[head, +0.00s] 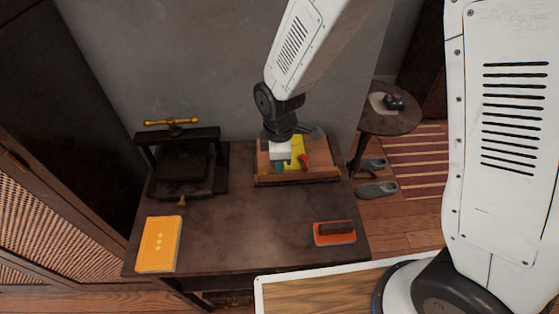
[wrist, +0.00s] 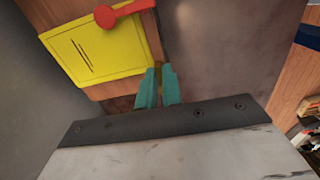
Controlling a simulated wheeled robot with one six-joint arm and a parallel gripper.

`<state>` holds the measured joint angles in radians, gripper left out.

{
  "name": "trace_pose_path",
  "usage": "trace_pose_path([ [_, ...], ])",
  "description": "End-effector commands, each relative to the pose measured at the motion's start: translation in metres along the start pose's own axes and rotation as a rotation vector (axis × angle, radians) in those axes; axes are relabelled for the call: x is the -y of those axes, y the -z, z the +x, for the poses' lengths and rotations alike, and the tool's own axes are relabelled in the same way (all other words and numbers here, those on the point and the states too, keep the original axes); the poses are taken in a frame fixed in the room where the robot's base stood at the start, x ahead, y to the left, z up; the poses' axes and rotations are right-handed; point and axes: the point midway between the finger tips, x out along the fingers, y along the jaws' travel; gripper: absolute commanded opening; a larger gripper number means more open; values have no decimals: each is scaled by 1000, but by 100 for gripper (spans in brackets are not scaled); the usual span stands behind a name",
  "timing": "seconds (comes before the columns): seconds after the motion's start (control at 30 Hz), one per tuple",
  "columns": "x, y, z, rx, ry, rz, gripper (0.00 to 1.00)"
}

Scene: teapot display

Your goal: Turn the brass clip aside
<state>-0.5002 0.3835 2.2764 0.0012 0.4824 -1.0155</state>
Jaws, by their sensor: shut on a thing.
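A wooden board (head: 315,174) lies at the back of the dark table, with a yellow sheet (head: 295,148) on it. In the wrist view the yellow sheet (wrist: 98,48) carries a few dark lines. A red clip with a round head (wrist: 104,17) overlaps its edge; it also shows in the head view (head: 304,162). My gripper (wrist: 160,69) has its teal fingers close together at the board's edge, near a corner of the sheet. A small brass-coloured bit, the brass clip (wrist: 159,72), shows between the fingertips; most of it is hidden.
A dark press with brass handles (head: 182,165) stands at the table's back left. An orange-yellow book (head: 158,244) lies at the front left. A dark-handled block on an orange base (head: 335,233) is at the front right. The middle of the table (head: 235,225) is clear.

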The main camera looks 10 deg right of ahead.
Motion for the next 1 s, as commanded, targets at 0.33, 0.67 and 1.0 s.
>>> trace_pose_path([
  [0.33,-1,0,-1,-2,-3,-39,0],
  [0.67,-1,1,-1,-1,-3,-38,24],
  [1.0,-1,0,-3,-1,-2,-37,29],
])
